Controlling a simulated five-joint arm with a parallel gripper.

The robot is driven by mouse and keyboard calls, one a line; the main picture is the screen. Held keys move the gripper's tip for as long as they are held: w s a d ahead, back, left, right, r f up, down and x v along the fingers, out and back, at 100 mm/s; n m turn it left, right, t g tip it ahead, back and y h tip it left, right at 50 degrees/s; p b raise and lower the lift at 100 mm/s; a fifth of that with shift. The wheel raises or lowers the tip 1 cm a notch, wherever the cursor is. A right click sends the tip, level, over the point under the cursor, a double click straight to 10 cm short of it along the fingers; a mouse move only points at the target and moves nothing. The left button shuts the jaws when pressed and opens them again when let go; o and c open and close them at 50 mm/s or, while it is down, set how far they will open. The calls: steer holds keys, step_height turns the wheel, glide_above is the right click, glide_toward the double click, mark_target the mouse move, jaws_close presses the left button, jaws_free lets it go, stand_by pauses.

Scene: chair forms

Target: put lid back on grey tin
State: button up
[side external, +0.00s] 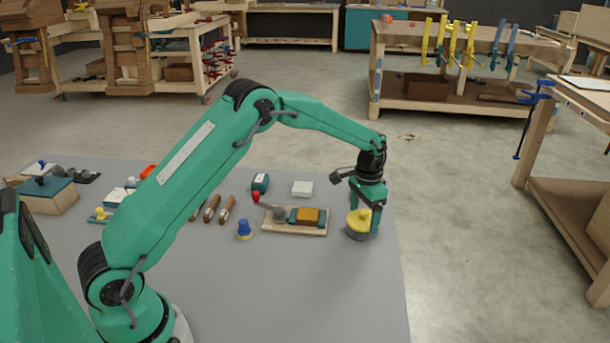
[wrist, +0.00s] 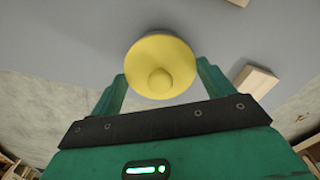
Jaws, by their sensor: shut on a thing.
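The yellow round lid (side external: 359,221) has a knob on top. My gripper (side external: 365,207) points down and is shut on the lid. In the wrist view the lid (wrist: 161,50) sits level between the two green fingers of my gripper (wrist: 162,73). The grey tin (side external: 360,237) stands upright on the grey table near its right edge, directly under the lid. The lid looks on or just above the tin's rim; I cannot tell whether they touch. The lid hides nearly all of the tin in the wrist view.
A wooden tray (side external: 294,232) with blocks lies just left of the tin. The table's right edge is close by on the right.

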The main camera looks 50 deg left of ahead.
steer(key=o, duration=0.9)
steer(key=shift+r, duration=0.2)
steer(key=shift+r, duration=3.35)
steer(key=shift+c, duration=0.2)
jaws_close()
steer(key=shift+f, duration=2.2)
